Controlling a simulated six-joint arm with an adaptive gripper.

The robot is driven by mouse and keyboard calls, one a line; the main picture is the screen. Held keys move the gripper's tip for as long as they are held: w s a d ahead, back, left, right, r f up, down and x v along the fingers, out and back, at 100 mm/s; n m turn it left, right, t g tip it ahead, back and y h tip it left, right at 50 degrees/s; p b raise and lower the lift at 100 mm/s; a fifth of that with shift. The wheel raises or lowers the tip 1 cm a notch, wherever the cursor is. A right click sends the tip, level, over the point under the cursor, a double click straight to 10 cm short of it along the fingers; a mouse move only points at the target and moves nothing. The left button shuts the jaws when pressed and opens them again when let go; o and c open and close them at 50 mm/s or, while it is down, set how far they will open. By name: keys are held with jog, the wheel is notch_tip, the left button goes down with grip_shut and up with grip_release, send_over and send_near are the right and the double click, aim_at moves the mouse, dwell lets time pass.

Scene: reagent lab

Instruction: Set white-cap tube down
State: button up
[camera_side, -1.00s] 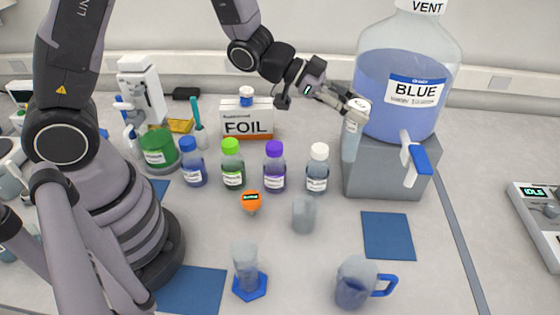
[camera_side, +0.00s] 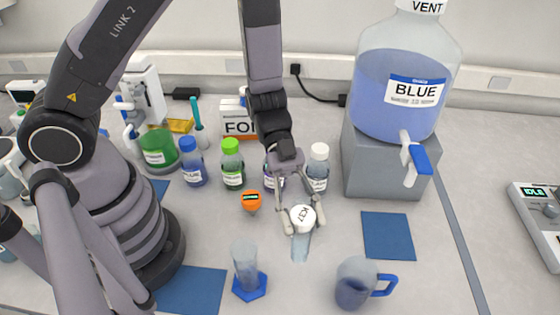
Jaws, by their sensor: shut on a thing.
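The white-cap tube, its cap marked K37 (camera_side: 303,218), is held in my gripper (camera_side: 297,219). The fingers are shut around it just below the cap. Its clear body (camera_side: 301,246) hangs down over the middle front of the bench. I cannot tell whether its bottom touches the bench. The small clear beaker seen there earlier is hidden behind or overlapped by the tube and gripper.
A cylinder on a blue hexagonal base (camera_side: 249,284) stands to the left and a blue-handled jug (camera_side: 357,283) to the right. An orange-topped item (camera_side: 251,201) and a white-capped bottle (camera_side: 318,168) are behind. A blue mat (camera_side: 387,236) lies bare at right.

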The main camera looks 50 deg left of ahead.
aim_at(298, 258)
notch_tip(298, 258, down, 12)
jog(key=shift+r, duration=0.25)
jog(key=shift+f, duration=0.1)
jog(key=shift+f, duration=0.5)
jog(key=o, duration=0.8)
jog(key=shift+c, duration=0.2)
